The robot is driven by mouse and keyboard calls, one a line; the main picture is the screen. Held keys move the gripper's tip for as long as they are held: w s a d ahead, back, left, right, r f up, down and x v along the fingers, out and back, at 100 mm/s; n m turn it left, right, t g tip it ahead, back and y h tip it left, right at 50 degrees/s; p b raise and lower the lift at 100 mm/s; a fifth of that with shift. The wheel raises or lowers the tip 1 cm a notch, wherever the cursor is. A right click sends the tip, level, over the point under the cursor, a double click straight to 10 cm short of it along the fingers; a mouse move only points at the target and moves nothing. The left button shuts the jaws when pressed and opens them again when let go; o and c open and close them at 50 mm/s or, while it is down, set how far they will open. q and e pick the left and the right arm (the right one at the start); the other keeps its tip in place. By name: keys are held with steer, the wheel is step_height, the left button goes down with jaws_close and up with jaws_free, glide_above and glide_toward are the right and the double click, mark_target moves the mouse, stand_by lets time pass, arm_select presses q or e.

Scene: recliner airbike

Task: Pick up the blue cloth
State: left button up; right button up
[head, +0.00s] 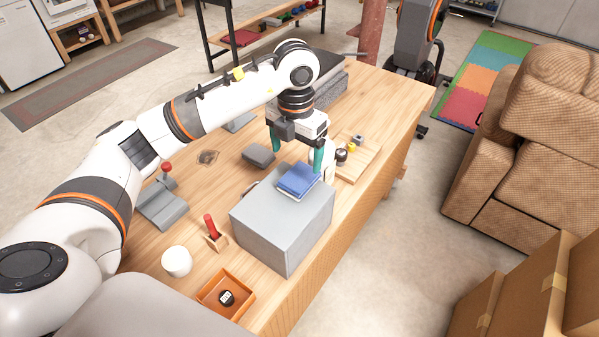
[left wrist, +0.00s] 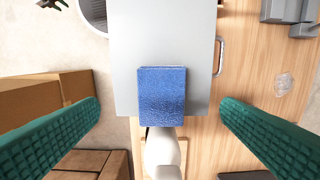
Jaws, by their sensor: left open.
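The blue cloth (head: 299,180) lies folded on top of a grey box (head: 262,211), near the box's far edge. In the left wrist view the cloth (left wrist: 162,92) is a textured blue rectangle between my two green fingers, with clear gaps on both sides. My left gripper (head: 297,160) is open and empty, pointing down just above the cloth. A white rounded object (left wrist: 163,150) stands against the cloth's lower edge in the wrist view. My right gripper is not in view.
The grey box has a handle (left wrist: 218,57) on one side. A white cup (head: 177,261), an orange tray (head: 226,294) and a red-handled tool (head: 211,227) stand near it. A wooden board (head: 358,158) with small items lies beyond. A recliner (head: 530,150) stands right of the table.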

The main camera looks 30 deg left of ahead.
mark_target(297, 178)
arm_select(q)
step_height(297, 178, down, 3)
steer(key=shift+a+r+p, duration=0.1)
steer(key=shift+r+p, duration=0.05)
steer(key=shift+p, duration=0.15)
steer(key=f, duration=0.1)
steer(key=f+p, duration=0.2)
steer(key=shift+w+f, duration=0.25)
step_height(297, 178, down, 2)
steer(key=shift+f, duration=0.1)
steer(key=shift+w+f, duration=0.1)
steer(key=shift+f, duration=0.1)
steer(key=c, duration=1.2)
steer(key=shift+o, duration=0.2)
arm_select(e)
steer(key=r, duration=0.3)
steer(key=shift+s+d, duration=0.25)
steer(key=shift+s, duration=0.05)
arm_select(q)
steer(key=shift+r, duration=0.15)
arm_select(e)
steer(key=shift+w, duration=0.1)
